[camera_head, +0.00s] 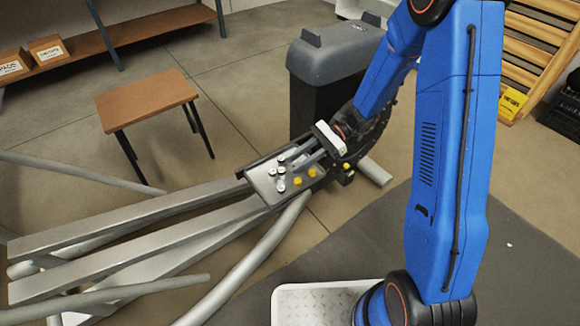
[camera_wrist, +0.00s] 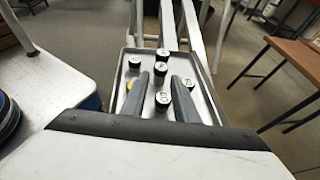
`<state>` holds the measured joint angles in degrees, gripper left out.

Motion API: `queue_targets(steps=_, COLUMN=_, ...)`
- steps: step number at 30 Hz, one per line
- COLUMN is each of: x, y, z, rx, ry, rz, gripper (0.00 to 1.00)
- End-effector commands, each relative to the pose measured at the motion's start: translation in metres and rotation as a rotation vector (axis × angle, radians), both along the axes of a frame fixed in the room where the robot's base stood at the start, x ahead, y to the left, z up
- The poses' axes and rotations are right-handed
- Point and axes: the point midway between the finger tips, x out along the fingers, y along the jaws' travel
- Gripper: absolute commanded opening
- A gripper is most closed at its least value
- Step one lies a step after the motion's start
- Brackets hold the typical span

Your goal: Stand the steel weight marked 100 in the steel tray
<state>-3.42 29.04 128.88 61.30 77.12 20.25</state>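The steel tray (camera_head: 262,187) sits on the grey frame in the head view, and its rim shows in the wrist view (camera_wrist: 212,100). Several short round weights with pale marked tops stand in it, among them one at the far edge (camera_wrist: 163,53) and one near my fingers (camera_wrist: 163,100). The markings are too small to read, so I cannot tell which is marked 100. My gripper (camera_wrist: 161,80) is open over the tray, its two grey fingers apart with no weight clamped between them. It also shows in the head view (camera_head: 289,160).
Yellow pieces (camera_head: 312,172) are at the tray's right side. A dark grey bin (camera_head: 325,85) stands behind my gripper. A brown-topped stool (camera_head: 148,102) stands to the left. Long grey tubes (camera_head: 130,215) run from the tray to the left.

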Motion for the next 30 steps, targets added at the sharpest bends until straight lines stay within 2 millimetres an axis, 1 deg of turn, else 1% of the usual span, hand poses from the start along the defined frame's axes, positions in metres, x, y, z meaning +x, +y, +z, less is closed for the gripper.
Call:
queue_targets(steps=1, x=0.006, y=-0.009, z=0.004, rx=0.001, ry=-0.003, rz=-0.003, gripper=0.27)
queue_targets(steps=6, x=0.019, y=-0.037, z=0.017, rx=0.001, ry=-0.002, rz=-0.003, gripper=0.27)
queue_targets(steps=12, x=0.03, y=-0.06, z=0.028, rx=0.001, ry=-0.002, rz=-0.001, gripper=0.27)
queue_targets(steps=18, x=0.034, y=-0.07, z=0.032, rx=0.0, ry=-0.002, rz=-0.001, gripper=0.27)
queue_targets(steps=23, x=0.034, y=-0.071, z=0.033, rx=0.0, ry=-0.002, rz=0.001, gripper=0.27)
queue_targets(steps=26, x=0.031, y=-0.072, z=0.037, rx=-0.007, ry=-0.016, rz=0.009, gripper=0.27)
queue_targets(steps=30, x=0.019, y=-0.076, z=0.051, rx=-0.035, ry=-0.078, rz=0.045, gripper=0.27)
